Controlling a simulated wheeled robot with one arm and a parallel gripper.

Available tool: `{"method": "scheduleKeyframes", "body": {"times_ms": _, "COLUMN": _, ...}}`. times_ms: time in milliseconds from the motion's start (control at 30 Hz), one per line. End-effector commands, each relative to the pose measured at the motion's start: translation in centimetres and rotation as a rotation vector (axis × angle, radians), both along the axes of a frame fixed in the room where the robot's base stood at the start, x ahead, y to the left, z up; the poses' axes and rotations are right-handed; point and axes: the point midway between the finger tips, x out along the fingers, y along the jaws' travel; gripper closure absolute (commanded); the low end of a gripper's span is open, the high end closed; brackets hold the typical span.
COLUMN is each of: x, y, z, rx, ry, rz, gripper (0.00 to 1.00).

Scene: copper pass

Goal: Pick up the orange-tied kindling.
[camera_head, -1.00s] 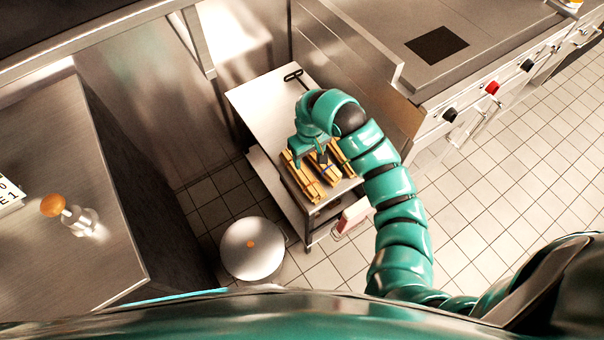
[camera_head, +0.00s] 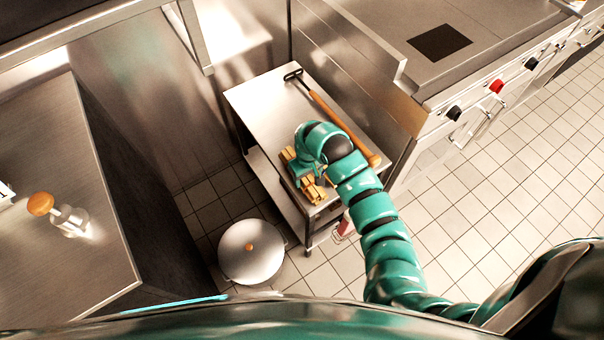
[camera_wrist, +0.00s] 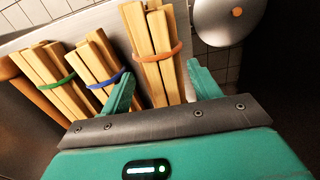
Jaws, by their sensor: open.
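The orange-tied kindling (camera_wrist: 154,52) is the rightmost of three pale wood bundles in the wrist view, with an orange band around it. My gripper (camera_wrist: 161,70) is open, with one finger on either side of this bundle and gaps showing beside it. The blue-tied kindling (camera_wrist: 98,65) lies just left of the left finger. The green-tied kindling (camera_wrist: 55,80) is further left. In the head view my gripper (camera_head: 304,172) is low over the steel cart (camera_head: 262,102). It and my arm hide most of the bundles there.
A long wooden-handled tool (camera_head: 340,122) with a black end lies along the cart's right side. A round steel lid or pot (camera_head: 235,262) with an orange knob stands below, left of the cart. A stove (camera_head: 430,75) stands right; a steel counter (camera_head: 75,150) is left.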

Motion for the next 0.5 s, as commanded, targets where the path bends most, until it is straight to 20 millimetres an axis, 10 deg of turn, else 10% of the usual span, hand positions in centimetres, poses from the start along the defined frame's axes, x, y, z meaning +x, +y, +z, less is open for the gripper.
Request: {"method": "scheduleKeyframes", "body": {"times_ms": 500, "x": 0.0, "y": 0.1, "z": -4.1, "rx": -0.003, "ry": 0.002, "rz": -0.001, "gripper": 0.38}}
